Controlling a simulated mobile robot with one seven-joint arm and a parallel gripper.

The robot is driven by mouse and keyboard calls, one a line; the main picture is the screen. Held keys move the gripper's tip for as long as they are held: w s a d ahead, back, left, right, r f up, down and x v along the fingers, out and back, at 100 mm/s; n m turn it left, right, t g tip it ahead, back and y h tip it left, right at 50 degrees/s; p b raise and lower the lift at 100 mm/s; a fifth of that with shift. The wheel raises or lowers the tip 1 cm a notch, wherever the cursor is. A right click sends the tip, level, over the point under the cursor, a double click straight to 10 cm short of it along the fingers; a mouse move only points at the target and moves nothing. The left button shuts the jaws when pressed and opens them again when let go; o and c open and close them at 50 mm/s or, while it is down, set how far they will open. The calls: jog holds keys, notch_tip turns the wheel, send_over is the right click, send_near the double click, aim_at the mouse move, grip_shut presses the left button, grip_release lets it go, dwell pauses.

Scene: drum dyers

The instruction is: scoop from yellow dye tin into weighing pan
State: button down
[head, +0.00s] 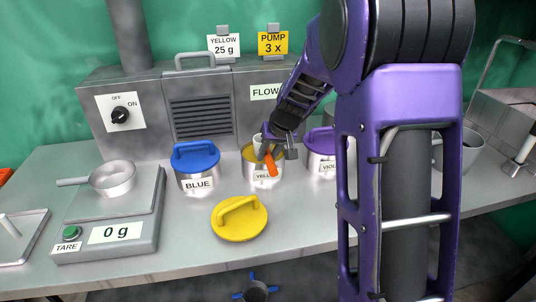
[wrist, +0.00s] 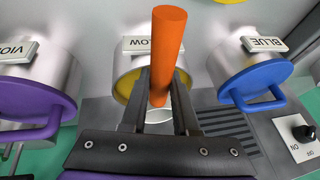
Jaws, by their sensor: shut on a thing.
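My gripper (head: 278,148) is shut on the orange handle (wrist: 167,45) of a scoop, which also shows in the head view (head: 271,166). The scoop's pale cup (wrist: 159,115) lies beyond the fingers, at the yellow dye tin (head: 262,171). I cannot tell whether the cup is inside the tin or just above it. The tin is open, with yellow at its mouth, and it also shows in the wrist view (wrist: 124,68). Its yellow lid (head: 240,220) lies on the bench in front. The weighing pan (head: 112,180) sits on the scale (head: 140,232), which reads 0 g.
The lidded blue tin (head: 196,168) stands left of the yellow tin, and the lidded violet tin (head: 320,150) stands right. A grey machine (head: 150,115) with a knob stands behind. Signs above read "YELLOW 25 g" (head: 224,46) and "PUMP 3 x" (head: 273,44). Bench space before the blue tin is clear.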

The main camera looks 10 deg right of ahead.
jog(key=shift+s+f, duration=0.35)
jog(key=shift+f, duration=0.35)
jog(key=shift+w+r+p, duration=0.2)
jog(key=shift+r+p, duration=0.5)
jog(key=shift+r, duration=0.05)
jog(key=shift+w+r+p, duration=0.15)
jog(key=shift+r+p, duration=1.5)
jog(key=shift+r, duration=1.2)
